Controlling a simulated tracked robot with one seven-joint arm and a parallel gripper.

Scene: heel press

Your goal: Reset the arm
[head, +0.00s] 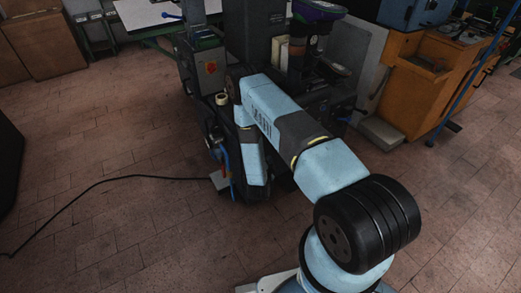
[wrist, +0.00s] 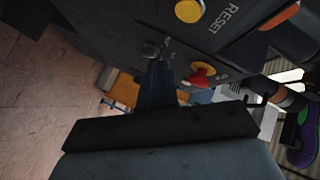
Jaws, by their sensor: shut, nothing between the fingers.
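In the wrist view a dark machine panel carries a yellow round button (wrist: 188,11) beside the white word RESET (wrist: 225,18). My gripper (wrist: 156,68) shows in the wrist view as dark shut fingers with nothing between them. The yellow button lies up and to the right of the tips. In the head view my arm reaches to the heel press (head: 195,75), and my gripper cannot be made out there.
A red knob on a yellow base (wrist: 201,75) is right of my fingers. An orange control (wrist: 279,17) sits at the panel's upper right. A wooden cabinet (head: 412,85) stands right of the press.

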